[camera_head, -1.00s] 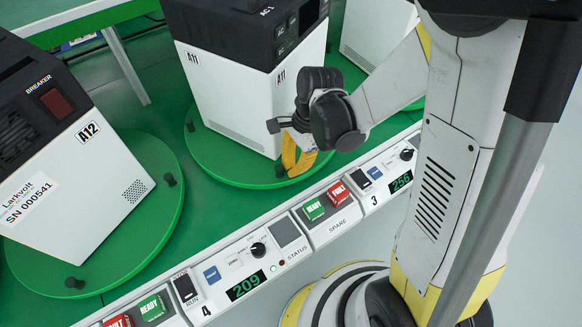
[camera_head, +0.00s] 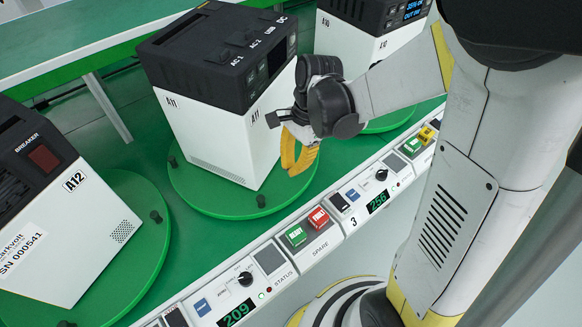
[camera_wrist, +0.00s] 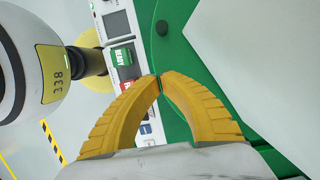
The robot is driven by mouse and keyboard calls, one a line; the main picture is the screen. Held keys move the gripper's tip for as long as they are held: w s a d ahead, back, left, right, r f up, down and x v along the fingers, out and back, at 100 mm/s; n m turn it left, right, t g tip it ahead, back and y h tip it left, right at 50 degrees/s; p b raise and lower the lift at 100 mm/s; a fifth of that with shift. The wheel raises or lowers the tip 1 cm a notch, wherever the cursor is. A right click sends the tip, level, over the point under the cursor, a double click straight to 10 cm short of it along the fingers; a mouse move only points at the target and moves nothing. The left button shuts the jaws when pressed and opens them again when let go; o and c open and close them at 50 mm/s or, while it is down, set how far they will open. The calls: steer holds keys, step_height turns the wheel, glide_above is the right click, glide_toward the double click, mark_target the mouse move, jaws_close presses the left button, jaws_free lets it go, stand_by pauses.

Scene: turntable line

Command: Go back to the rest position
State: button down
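My gripper (camera_head: 291,170) has two curved yellow fingers. In the head view it hangs above the green turntable (camera_head: 205,203), in front of the lower right side of the white and black unit A11 (camera_head: 205,135). In the wrist view the fingertips (camera_wrist: 158,80) of my gripper meet, with nothing held between them. The wrist view also shows the red and green buttons (camera_wrist: 122,58) of a panel beyond the fingers. Whether the fingers touch anything cannot be told, but no contact shows.
Unit A12 (camera_head: 50,215) stands on another turntable at the left, and unit A10 (camera_head: 355,45) stands behind. The control panel strip (camera_head: 330,250) with displays, knobs and buttons runs diagonally along the front edge. Pale open floor (camera_head: 360,260) lies in front of it.

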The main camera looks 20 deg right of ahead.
steer(key=s+d+r+n+t+h, duration=0.1)
steer(key=s+r+n+t, duration=0.2)
steer(key=r+n, duration=0.3)
steer(key=s+d+r+n+t+h, duration=0.1)
steer(key=s+d+r+n+t, duration=0.1)
steer(key=s+r+n+t, duration=0.2)
step_height(320, 180, up, 4)
steer(key=n, duration=0.3)
steer(key=shift+d+f+n+t, duration=0.2)
steer(key=shift+n+t, duration=0.1)
steer(key=shift+n, duration=0.1)
steer(key=c, duration=1.6)
jaws_free()
steer(key=shift+s+r+n+h, duration=0.1)
steer(key=shift+r+n+h, duration=0.05)
steer(key=shift+n+h, duration=0.15)
